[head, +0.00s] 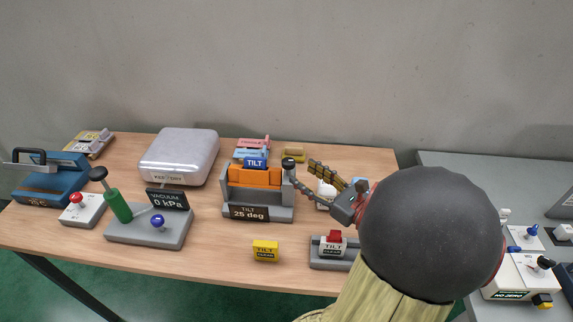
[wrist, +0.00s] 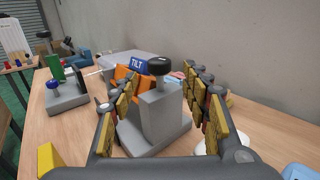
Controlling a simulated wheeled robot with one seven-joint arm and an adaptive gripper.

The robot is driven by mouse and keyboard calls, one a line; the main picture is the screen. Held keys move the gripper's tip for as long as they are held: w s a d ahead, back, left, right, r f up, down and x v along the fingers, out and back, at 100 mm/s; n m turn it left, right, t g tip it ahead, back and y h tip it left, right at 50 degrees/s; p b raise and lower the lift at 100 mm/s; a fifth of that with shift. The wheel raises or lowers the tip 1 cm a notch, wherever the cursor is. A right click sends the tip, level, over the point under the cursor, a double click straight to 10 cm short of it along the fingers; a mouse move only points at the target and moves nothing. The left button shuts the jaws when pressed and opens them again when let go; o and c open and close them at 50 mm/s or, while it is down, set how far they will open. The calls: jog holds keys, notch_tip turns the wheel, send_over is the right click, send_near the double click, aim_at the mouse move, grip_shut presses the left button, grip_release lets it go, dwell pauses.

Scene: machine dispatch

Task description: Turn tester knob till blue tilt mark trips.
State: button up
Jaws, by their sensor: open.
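The tilt tester (head: 257,212) stands mid-table in the head view, a grey stand with an orange cradle and a label reading TILT 25 deg. A blue TILT mark (head: 255,163) sits on the orange cradle (head: 254,178); it also shows in the wrist view (wrist: 138,65). The black knob (head: 288,163) tops the grey post at the tester's right side; in the wrist view the knob (wrist: 159,66) is ahead, between the fingers. My gripper (wrist: 166,100) is open and empty, its yellow-padded fingers on either side of the post, not visibly touching it. My arm hides the table's right part.
A yellow TILT block (head: 265,250) and a grey base with a red-topped TILT piece (head: 333,245) stand in front. A vacuum tester (head: 150,225) and a silver case (head: 180,155) are left. A grey table (head: 450,170) stands right.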

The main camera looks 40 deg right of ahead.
aim_at(293, 167)
jog(key=shift+w+a+b, duration=0.1)
jog(key=shift+w+b, duration=0.8)
jog(key=shift+w, duration=2.7)
jog(key=shift+c, duration=1.3)
jog(key=c, duration=0.9)
